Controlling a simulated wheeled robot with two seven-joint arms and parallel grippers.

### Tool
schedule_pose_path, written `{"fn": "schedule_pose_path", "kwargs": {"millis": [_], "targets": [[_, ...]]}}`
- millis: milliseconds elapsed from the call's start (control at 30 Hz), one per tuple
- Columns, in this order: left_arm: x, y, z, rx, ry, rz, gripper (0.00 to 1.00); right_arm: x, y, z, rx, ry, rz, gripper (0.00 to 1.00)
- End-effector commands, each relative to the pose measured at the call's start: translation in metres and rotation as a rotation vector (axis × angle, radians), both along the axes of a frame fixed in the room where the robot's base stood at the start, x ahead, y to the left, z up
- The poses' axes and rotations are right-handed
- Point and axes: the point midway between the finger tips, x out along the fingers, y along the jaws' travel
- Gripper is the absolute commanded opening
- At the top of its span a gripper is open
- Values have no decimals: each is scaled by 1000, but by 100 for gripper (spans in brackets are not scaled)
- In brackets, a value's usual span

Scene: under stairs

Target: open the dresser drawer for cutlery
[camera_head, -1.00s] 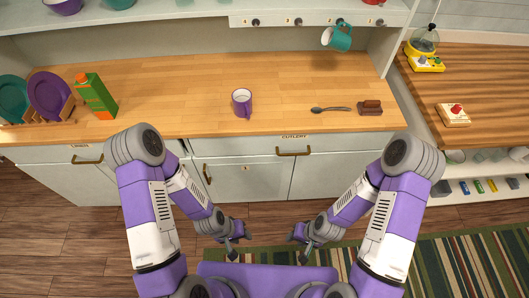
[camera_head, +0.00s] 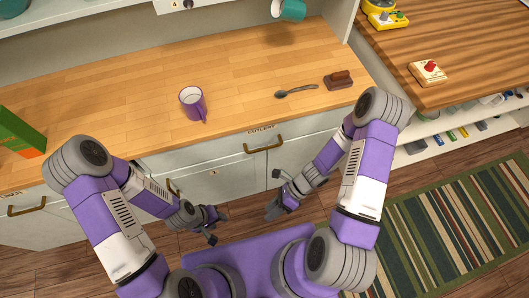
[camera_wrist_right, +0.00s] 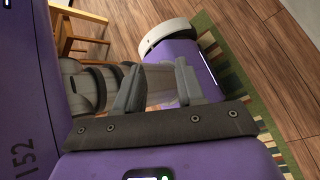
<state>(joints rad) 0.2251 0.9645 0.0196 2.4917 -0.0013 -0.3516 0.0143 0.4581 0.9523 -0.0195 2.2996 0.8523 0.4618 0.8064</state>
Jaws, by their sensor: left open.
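The cutlery drawer (camera_head: 235,152) is in the dresser front under the worktop, with "CUTLERY" lettered above it. Its front looks flush, so it is closed. Its brass bar handle (camera_head: 263,146) is in plain view with nothing on it. My right gripper (camera_head: 275,208) is below and in front of the drawer, apart from the handle. In the right wrist view its two fingers (camera_wrist_right: 158,86) stand apart with nothing held between them. My left gripper (camera_head: 218,227) is open and empty, lower and further left, clear of the dresser.
On the worktop (camera_head: 130,110) are a purple mug (camera_head: 193,103), a spoon (camera_head: 297,91) and a brown block-like item (camera_head: 339,79). Another brass handle (camera_head: 27,206) is at the left. A wooden side counter (camera_head: 460,45) stands at the right, above a striped rug (camera_head: 450,220).

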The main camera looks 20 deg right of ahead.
Motion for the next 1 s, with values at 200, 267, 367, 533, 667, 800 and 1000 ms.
{"fn": "schedule_pose_path", "kwargs": {"millis": [200, 267, 367, 533, 667, 800, 1000], "targets": [[1, 0, -45, 0, -1, 0, 43, 103, -22, 2, 359, 499, -845, 38], [1, 0, -51, 0, -1, 0, 43, 128, -38, 6, 471, 582, -998, 38], [1, 0, -58, 0, -1, 0, 43, 158, -65, 12, 626, 671, -1171, 38], [1, 0, -63, 0, -2, 1, 43, 181, -87, 19, 762, 732, -1288, 38], [1, 0, -67, 0, -2, 0, 43, 193, -78, 19, 775, 738, -1294, 38], [1, 0, -73, 0, -2, 0, 43, 208, -61, 15, 772, 736, -1293, 38], [1, 0, -79, 0, -2, 1, 43, 225, -42, 11, 770, 736, -1294, 38]]}}
